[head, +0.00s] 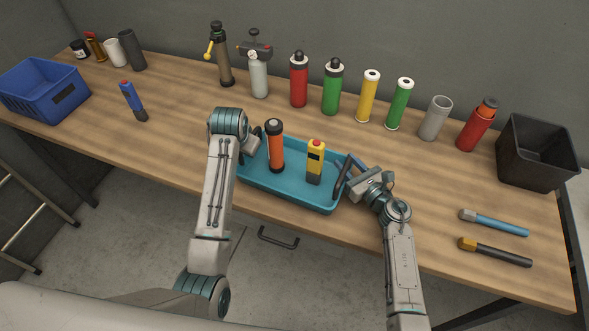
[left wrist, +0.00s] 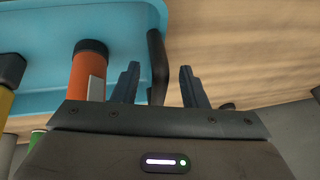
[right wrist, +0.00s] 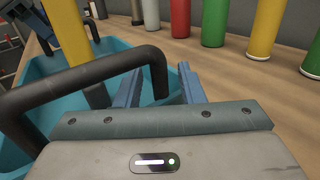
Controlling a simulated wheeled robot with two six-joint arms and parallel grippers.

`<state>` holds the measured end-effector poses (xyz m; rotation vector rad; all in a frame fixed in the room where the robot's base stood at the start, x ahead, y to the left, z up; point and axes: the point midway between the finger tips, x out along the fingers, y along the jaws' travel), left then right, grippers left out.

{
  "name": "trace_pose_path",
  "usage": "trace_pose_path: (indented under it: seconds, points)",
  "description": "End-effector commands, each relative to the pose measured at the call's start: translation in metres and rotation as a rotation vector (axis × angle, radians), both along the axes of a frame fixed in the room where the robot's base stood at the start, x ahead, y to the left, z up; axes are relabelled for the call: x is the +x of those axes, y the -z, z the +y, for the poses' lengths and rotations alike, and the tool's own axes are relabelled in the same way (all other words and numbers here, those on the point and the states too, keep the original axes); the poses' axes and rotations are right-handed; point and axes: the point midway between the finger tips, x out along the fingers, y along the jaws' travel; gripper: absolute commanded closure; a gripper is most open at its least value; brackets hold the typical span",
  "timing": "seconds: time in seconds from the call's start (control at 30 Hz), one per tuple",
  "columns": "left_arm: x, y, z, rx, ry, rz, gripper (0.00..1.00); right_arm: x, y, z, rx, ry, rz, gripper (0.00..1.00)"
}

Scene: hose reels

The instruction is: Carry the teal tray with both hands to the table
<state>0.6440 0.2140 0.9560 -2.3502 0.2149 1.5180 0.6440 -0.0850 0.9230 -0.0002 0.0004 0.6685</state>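The teal tray (head: 285,188) lies on the workbench near its front edge. An orange cylinder with a black cap (head: 276,148) and a yellow device with a red top (head: 315,160) stand in it. My left gripper (left wrist: 157,76) is open, its fingers on either side of the tray's dark left handle (left wrist: 155,58); in the head view my arm mostly hides it. My right gripper (head: 348,172) is at the tray's right end. In the right wrist view its fingers are apart, with one leg of the dark right handle (right wrist: 90,70) between them.
The workbench (head: 180,130) carries a row of bottles and cylinders along the back, including a red bottle (head: 299,80). A blue crate (head: 45,92) is at left, a black bin (head: 535,155) at right. Two hand tools (head: 494,223) lie front right. A ladder (head: 25,225) stands at left.

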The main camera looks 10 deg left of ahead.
Motion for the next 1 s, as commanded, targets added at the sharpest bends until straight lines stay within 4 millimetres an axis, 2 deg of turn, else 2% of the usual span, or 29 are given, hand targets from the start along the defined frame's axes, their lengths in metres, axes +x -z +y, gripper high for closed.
trace_pose_path:
  seconds: [0.07, 0.1, 0.27, 0.3, 0.73, 1.0]
  points:
    - [0.0, 0.0, 0.0, 0.0, 0.0, 0.0, 0.61, 0.0, 0.0, 0.0, 0.0, 0.0, 0.0, 0.65]
    - [0.0, 0.0, 0.0, 0.0, 0.0, 0.0, 0.65, 0.0, 0.0, 0.0, 0.0, 0.0, 0.0, 0.69]
    - [0.0, 0.0, 0.0, 0.0, 0.0, 0.0, 0.96, 0.0, 0.0, 0.0, 0.0, 0.0, 0.0, 1.0]
    - [0.0, 0.0, 0.0, 0.0, 0.0, 0.0, 1.0, 0.0, 0.0, 0.0, 0.0, 0.0, 0.0, 1.0]
    - [0.0, -0.004, 0.0, -0.001, 0.0, -0.002, 1.0, 0.0, -0.004, 0.0, 0.001, 0.0, -0.002, 1.0]
    - [0.0, -0.023, 0.0, -0.001, 0.0, -0.002, 1.0, 0.0, -0.023, 0.0, 0.001, 0.0, -0.002, 1.0]
